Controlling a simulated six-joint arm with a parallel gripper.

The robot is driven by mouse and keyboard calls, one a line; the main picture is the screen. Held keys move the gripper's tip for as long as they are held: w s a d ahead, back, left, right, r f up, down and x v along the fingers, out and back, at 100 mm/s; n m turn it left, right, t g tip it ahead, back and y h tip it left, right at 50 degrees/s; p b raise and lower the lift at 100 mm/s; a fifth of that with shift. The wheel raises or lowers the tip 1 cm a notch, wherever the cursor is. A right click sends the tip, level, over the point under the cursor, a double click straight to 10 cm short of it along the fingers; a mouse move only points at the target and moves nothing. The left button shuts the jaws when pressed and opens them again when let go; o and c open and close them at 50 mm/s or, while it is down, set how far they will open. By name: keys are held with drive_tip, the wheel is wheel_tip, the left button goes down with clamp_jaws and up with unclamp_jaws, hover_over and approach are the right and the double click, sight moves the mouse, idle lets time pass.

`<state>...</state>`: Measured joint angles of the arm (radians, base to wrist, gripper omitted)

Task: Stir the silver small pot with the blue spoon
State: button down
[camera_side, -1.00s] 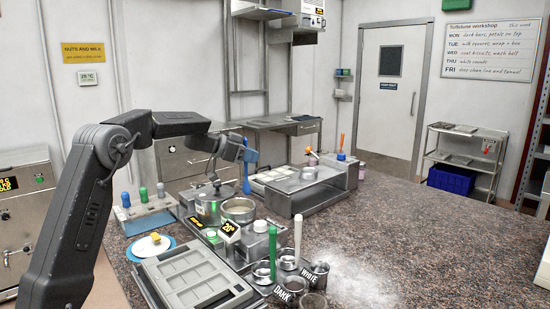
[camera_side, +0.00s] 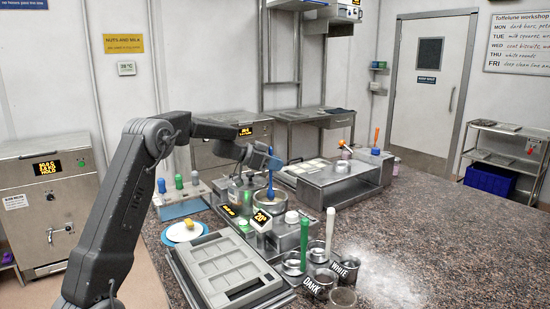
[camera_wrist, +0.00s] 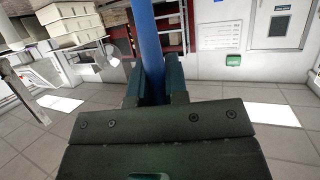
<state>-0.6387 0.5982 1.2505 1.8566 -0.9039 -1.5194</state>
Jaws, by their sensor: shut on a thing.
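My gripper (camera_side: 268,160) is shut on the blue spoon (camera_side: 270,180), which hangs upright beneath it. In the wrist view the blue handle (camera_wrist: 148,45) stands between the two dark fingers (camera_wrist: 155,85). A small silver pot (camera_side: 270,202) stands directly under the spoon. The spoon's lower end reaches the pot's mouth and seems to be inside it; its tip is hidden or too small to tell. A second silver vessel (camera_side: 240,190) stands just to the left, partly behind my arm.
A grey mould tray (camera_side: 230,270) lies in front. Green- and white-handled tools stand in metal cups (camera_side: 320,280) at the front right. A small display (camera_side: 262,220) stands before the pot. A steel machine (camera_side: 345,185) is behind right.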

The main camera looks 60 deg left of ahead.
drive_tip(key=shift+f, duration=2.9)
